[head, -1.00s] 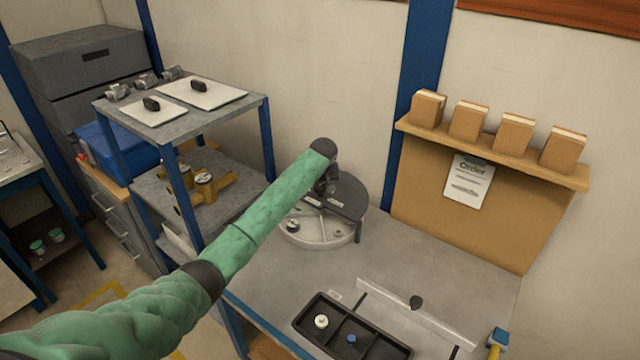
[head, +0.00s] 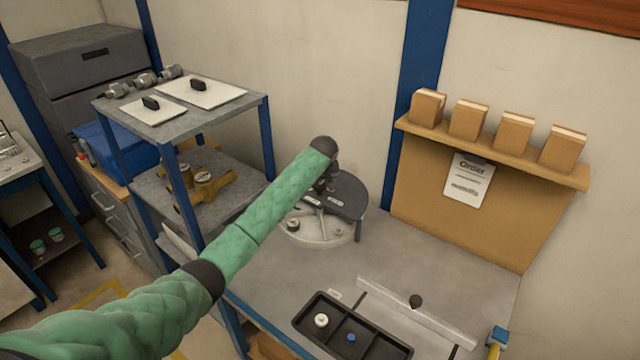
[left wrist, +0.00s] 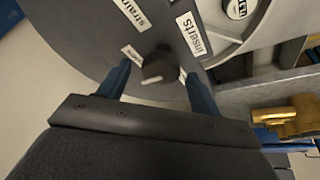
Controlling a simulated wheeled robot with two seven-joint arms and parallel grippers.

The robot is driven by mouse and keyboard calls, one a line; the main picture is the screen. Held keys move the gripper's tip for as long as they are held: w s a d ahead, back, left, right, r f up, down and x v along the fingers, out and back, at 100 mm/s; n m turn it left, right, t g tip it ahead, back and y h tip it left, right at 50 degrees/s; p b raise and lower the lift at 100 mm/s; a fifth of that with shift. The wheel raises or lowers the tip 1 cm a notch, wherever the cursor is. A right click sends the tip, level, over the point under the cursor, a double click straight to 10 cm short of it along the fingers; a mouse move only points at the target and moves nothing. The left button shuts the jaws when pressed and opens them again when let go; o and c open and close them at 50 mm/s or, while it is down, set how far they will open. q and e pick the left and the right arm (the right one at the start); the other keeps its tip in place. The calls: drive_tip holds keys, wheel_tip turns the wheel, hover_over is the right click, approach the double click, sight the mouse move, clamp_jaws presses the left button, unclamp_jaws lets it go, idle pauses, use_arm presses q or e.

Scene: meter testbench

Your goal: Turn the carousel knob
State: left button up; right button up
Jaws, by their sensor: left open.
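The carousel (head: 347,196) is a round grey device with a dark top plate at the back of the bench. Its dark knob (left wrist: 160,68) shows in the left wrist view, with a pale pointer line on it. My left gripper (left wrist: 160,82) is open, with one blue finger on each side of the knob; a gap shows on both sides. In the head view my left gripper (head: 322,183) is over the carousel, and the wrist hides the knob. Labels reading "inserts" (left wrist: 193,34) and "strainers", partly cut off, lie near the knob. My right gripper is not in view.
A black tray (head: 375,350) with small parts and a pale rail (head: 440,322) with a black knob lie at the front of the bench. A shelf rack (head: 265,150) with brass fittings (head: 205,180) stands left of the carousel. The middle of the bench is clear.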

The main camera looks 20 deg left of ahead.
use_arm(q)
drive_tip(key=shift+s+r+b, duration=0.1)
drive_tip(key=shift+r+b, duration=0.15)
drive_tip(key=shift+b, duration=0.05)
drive_tip(key=b+v, duration=0.2)
drive_tip(key=v, duration=0.2)
drive_tip(key=shift+b+v, duration=0.5)
drive_tip(key=shift+v, duration=0.95)
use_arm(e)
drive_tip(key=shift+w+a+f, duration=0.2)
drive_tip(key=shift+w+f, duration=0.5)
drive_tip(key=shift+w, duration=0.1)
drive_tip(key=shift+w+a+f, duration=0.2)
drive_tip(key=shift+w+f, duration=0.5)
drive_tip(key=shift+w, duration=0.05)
